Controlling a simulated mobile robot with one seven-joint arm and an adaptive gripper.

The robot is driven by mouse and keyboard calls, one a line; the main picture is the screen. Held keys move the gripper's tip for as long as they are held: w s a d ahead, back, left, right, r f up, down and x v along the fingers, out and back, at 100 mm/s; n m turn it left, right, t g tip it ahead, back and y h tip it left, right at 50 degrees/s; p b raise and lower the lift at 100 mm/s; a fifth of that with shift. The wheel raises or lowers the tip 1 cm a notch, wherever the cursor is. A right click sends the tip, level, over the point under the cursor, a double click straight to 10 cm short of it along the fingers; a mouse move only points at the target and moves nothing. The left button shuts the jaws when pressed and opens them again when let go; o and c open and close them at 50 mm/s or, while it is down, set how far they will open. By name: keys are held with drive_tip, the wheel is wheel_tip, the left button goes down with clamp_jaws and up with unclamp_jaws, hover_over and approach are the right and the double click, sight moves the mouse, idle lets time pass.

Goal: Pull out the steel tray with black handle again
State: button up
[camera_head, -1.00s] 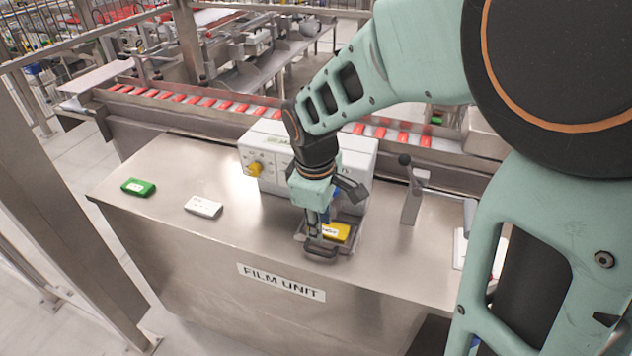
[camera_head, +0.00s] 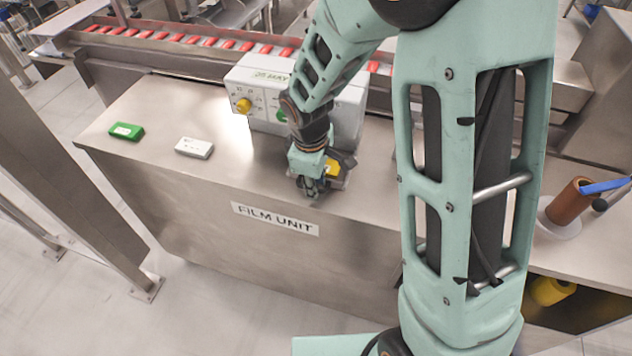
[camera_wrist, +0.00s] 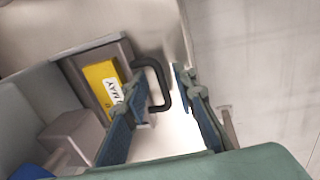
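The steel tray (camera_wrist: 122,52) shows in the wrist view, with a yellow box (camera_wrist: 103,83) marked "MAY" lying on it. Its black handle (camera_wrist: 163,84) is a loop sticking out from the tray's right side there. My gripper (camera_wrist: 163,78) is open, one finger on each side of the handle's outer bar; whether a finger touches it I cannot tell. In the head view my gripper (camera_head: 311,190) points down at the front edge of the counter, in front of the yellow box (camera_head: 332,169). There it hides the handle and most of the tray.
A white machine (camera_head: 262,92) with a yellow knob stands behind the tray. A green box (camera_head: 126,131) and a white box (camera_head: 194,147) lie on the steel counter (camera_head: 160,110) at left. A brown roll (camera_head: 571,201) stands at right. The floor in front is clear.

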clamp_jaws()
drive_tip(key=shift+s, duration=0.2)
idle(0.3)
